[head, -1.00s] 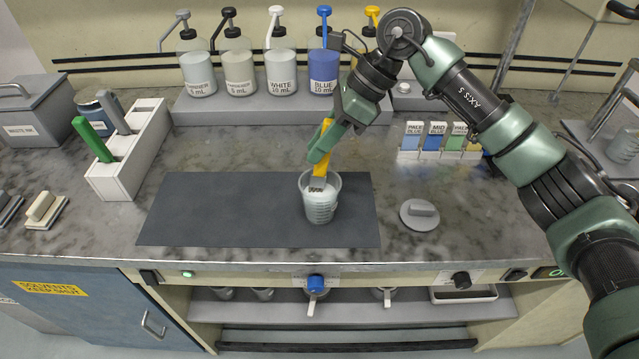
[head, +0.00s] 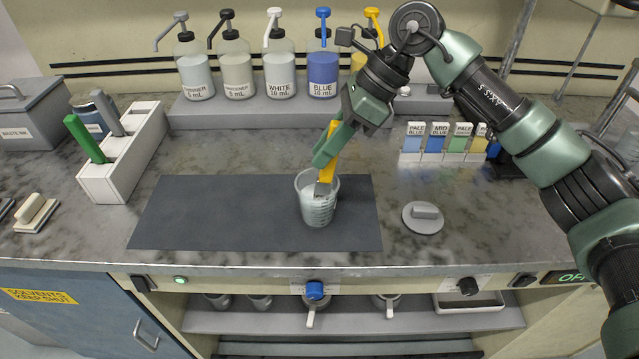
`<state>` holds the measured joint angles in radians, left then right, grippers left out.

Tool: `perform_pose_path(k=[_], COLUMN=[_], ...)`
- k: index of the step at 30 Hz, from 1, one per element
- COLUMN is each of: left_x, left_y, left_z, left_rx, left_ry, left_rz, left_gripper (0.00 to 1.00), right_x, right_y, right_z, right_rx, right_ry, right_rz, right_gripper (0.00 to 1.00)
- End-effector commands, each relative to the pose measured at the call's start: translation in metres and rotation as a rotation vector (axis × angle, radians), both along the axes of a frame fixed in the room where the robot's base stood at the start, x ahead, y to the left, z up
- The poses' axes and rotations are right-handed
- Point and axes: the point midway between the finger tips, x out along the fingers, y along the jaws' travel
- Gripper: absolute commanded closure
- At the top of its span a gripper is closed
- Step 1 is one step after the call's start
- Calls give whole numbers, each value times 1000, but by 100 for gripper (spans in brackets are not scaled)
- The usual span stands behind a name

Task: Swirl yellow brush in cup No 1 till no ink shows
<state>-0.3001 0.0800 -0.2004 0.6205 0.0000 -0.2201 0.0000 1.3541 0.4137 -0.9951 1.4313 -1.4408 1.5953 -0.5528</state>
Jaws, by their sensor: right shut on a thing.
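The yellow brush (head: 328,165) is held by my right gripper (head: 330,148), which is shut on its handle. The brush is tilted, and its lower end is inside a clear graduated cup (head: 318,208). The cup stands upright on the dark grey mat (head: 215,215) and holds pale, whitish contents. I cannot read a number on the cup, and I cannot make out any ink in it. The bristles are hidden inside the cup. My left gripper does not show.
A white holder (head: 112,182) with a green-handled tool stands at left. Pump bottles, including the blue one (head: 323,75), line a raised shelf behind. A grey round lid (head: 423,217) lies right of the mat. Labelled colour cards (head: 437,138) stand behind it. The mat's left half is clear.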

Motion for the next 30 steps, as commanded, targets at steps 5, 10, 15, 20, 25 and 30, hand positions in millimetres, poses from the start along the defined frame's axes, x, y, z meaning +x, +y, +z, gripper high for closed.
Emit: perform_pose_path(k=[5, 10, 15, 20, 25, 30], left_x=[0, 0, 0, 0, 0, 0], left_y=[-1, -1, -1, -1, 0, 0], left_z=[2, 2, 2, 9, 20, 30], left_rx=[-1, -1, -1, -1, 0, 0], left_ry=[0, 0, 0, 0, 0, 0], left_rz=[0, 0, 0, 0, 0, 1], left_gripper=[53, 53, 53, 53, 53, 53], right_x=[6, 6, 6, 7, 9, 10], right_y=[0, 0, 0, -1, -4, -7], right_z=[1, 1, 2, 11, 28, 45], right_rx=[0, 0, 0, 0, 0, 0], right_ry=[-1, -1, -1, -1, 0, -1], right_rz=[1, 2, 1, 1, 0, 0], right_gripper=[100, 100, 100, 100, 100, 100])
